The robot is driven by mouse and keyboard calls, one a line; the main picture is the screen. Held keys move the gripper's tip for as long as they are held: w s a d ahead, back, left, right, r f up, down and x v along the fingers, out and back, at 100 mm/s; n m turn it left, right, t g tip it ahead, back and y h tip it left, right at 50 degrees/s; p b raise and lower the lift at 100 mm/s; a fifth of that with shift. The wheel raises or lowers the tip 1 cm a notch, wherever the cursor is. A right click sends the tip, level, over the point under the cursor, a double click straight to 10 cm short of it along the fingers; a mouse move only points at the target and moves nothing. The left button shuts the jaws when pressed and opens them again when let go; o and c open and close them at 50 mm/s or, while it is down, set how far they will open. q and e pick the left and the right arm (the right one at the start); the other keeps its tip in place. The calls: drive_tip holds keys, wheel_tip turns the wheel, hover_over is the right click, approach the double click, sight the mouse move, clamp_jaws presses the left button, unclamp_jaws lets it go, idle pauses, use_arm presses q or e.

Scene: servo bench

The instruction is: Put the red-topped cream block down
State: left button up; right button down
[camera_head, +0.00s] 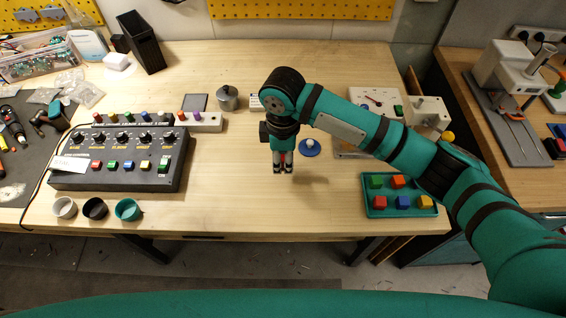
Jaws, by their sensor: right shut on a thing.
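My right gripper (283,168) points down over the bare middle of the wooden bench (235,205). It is shut on the red-topped cream block (283,158), of which only a little red shows between the fingers. The cream part is hidden by the fingers. I cannot tell whether the block touches the bench or hangs just above it. My left gripper is not in view.
A blue disc with a white knob (309,147) lies just right of the gripper. A teal tray (414,209) of coloured blocks is further right. A black control box (125,158) and small cups (128,209) stand left. The bench in front of the gripper is clear.

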sight(283, 168)
wheel_tip(283, 168, down, 3)
drive_tip(key=shift+w+r+p, duration=0.15)
drive_tip(key=shift+r+p, duration=0.05)
drive_tip(key=shift+p, duration=0.4)
drive_tip(key=shift+f, duration=0.45)
drive_tip(key=shift+f, duration=0.1)
drive_tip(key=c, duration=1.1)
unclamp_jaws()
wheel_tip(283, 168, up, 11)
drive_tip(key=shift+f+b, duration=0.1)
drive_tip(key=shift+b, duration=1.1)
drive_tip(key=shift+r, duration=0.7)
